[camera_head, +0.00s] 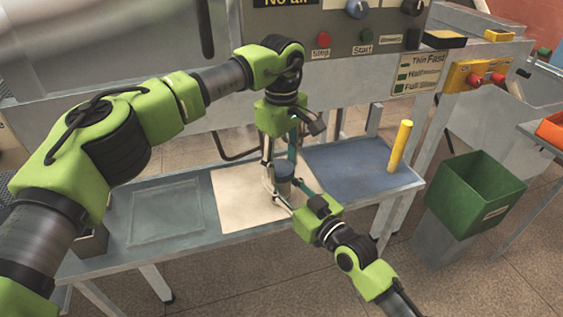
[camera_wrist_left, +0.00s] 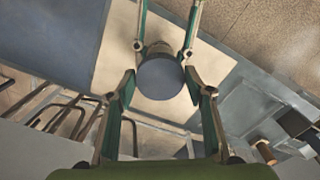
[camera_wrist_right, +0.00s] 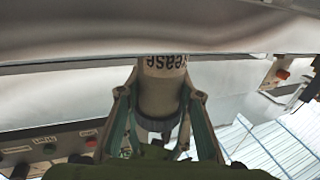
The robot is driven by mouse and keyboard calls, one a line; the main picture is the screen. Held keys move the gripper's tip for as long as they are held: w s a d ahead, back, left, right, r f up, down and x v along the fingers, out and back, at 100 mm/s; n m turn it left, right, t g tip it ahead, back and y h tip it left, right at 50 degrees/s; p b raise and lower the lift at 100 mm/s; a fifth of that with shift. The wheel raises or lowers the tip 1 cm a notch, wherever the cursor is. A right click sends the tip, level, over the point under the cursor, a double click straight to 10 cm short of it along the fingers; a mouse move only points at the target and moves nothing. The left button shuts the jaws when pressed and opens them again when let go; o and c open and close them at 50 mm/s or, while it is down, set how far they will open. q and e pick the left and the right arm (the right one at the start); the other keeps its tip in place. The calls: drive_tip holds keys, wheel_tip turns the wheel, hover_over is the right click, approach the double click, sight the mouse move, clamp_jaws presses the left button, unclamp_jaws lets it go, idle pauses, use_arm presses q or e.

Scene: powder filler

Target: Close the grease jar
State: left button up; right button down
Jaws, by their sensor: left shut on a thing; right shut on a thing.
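The grease jar (camera_head: 284,188) is a pale cylinder over the beige mat, with a dark blue-grey lid (camera_head: 284,169) at its top. In the right wrist view the jar (camera_wrist_right: 160,88) appears inverted, its label reading "Grease". My left gripper (camera_head: 277,160) points down from above, shut on the lid; the round lid top (camera_wrist_left: 160,79) shows between its fingers. My right gripper (camera_head: 283,198) reaches in from the lower right, shut on the jar body. The lid meets the jar top; how tightly it sits cannot be told. Fingers hide part of the jar.
The beige mat (camera_head: 232,205) lies mid-bench, with a blue mat (camera_head: 345,168) to its right and an empty outlined area (camera_head: 165,212) to its left. A yellow post (camera_head: 400,146) stands at the bench's right end. A green bin (camera_head: 468,195) is farther right. The machine panel (camera_head: 375,35) stands behind.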

use_arm(q)
drive_tip(key=m, duration=1.1)
drive_tip(key=shift+a+m, duration=0.1)
drive_tip(key=shift+m, duration=0.3)
drive_tip(key=m, duration=0.4)
drive_tip(key=shift+m, duration=0.4)
drive_tip(key=o, duration=0.8)
drive_tip(key=shift+a, duration=0.1)
